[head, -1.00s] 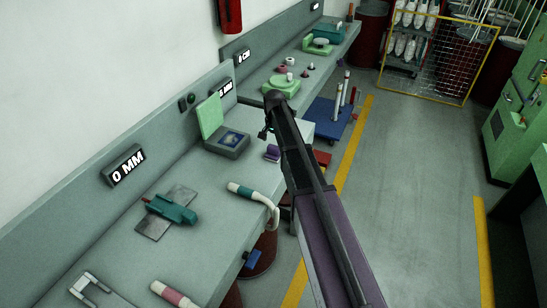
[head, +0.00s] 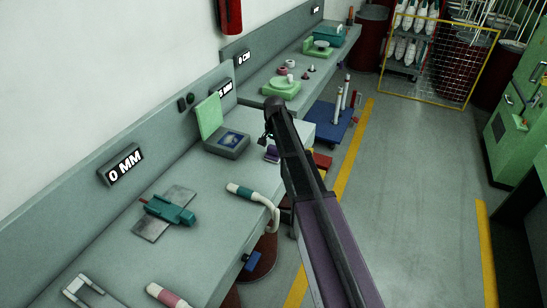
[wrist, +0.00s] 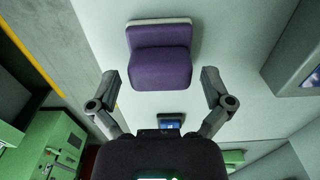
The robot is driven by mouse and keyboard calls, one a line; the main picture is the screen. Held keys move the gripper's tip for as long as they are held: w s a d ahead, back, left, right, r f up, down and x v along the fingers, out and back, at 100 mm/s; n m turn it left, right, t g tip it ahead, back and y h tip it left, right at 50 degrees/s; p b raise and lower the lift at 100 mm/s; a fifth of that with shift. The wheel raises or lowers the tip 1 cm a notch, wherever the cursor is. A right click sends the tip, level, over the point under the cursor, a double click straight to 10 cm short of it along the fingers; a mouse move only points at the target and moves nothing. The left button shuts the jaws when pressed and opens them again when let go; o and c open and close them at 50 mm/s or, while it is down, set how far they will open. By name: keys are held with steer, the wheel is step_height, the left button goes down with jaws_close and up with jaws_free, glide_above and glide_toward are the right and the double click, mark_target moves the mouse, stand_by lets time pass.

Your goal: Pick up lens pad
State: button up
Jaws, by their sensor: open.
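The likely lens pad is a small purple block with a pale edge (wrist: 160,62), lying on the grey bench. In the head view the purple block (head: 272,153) sits near the bench's front edge, partly hidden by my arm. My gripper (wrist: 166,82) is open in the wrist view, its two fingers spread to either side of the purple block, with nothing between them touching it that I can see. In the head view my gripper is mostly hidden behind my arm.
An open green-lidded box (head: 228,144) stands left of the purple block. A teal-and-white handled tool (head: 243,192) and a teal clamp-like tool (head: 169,210) lie nearer on the bench (head: 205,255). A blue cart (head: 330,125) stands on the floor beyond.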

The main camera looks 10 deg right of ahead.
mark_target(274, 153)
steer(key=shift+f+b, duration=1.2)
steer(key=shift+f, duration=0.3)
steer(key=shift+c, duration=0.2)
steer(key=c, duration=0.9)
